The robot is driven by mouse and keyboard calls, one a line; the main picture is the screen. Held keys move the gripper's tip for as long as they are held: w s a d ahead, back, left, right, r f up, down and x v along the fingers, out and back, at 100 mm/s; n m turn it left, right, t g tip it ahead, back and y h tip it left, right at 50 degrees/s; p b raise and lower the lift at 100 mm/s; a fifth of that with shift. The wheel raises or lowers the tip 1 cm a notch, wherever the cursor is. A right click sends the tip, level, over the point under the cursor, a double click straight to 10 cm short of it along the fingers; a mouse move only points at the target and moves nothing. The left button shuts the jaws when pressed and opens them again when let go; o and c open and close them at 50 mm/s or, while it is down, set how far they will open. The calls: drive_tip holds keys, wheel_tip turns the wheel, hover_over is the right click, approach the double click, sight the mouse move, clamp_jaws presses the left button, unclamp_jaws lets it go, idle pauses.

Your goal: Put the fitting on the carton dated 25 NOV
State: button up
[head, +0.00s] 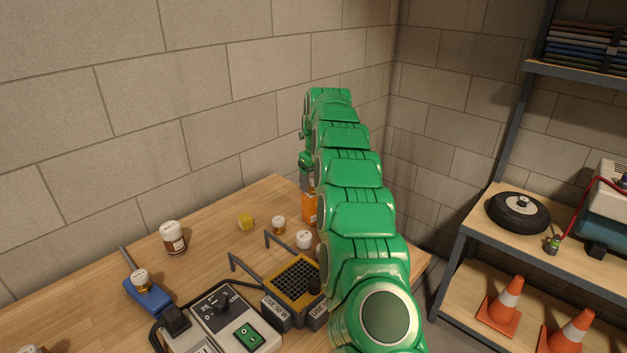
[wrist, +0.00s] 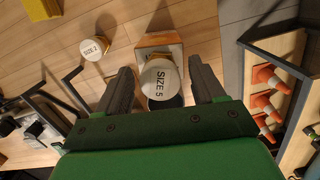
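In the wrist view, a round white top marked SIZE 5 (wrist: 160,82) lies between the two fingers of my gripper (wrist: 161,70). A narrow gap shows on each side of it, and the gripper looks open. An orange carton (wrist: 160,40) lies just beyond and partly under the white top. I cannot tell whether the two touch. In the head view, the orange carton (head: 309,207) stands at the back of the bench, below my gripper, and is partly hidden by my arm. No date is readable. I cannot tell for sure which item is the fitting.
Small white-capped containers (head: 172,237) stand on the wooden bench (head: 210,275), one marked SIZE 2 (wrist: 92,48). A shelf with a wheel (head: 518,212) and cones stands right.

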sight(313, 178)
drive_tip(key=shift+r, duration=0.1)
drive_tip(key=r, duration=0.6)
drive_tip(key=shift+s+d, duration=0.2)
drive_tip(key=shift+s+r, duration=0.15)
drive_tip(key=shift+r, duration=0.6)
drive_tip(key=shift+s+d, duration=0.1)
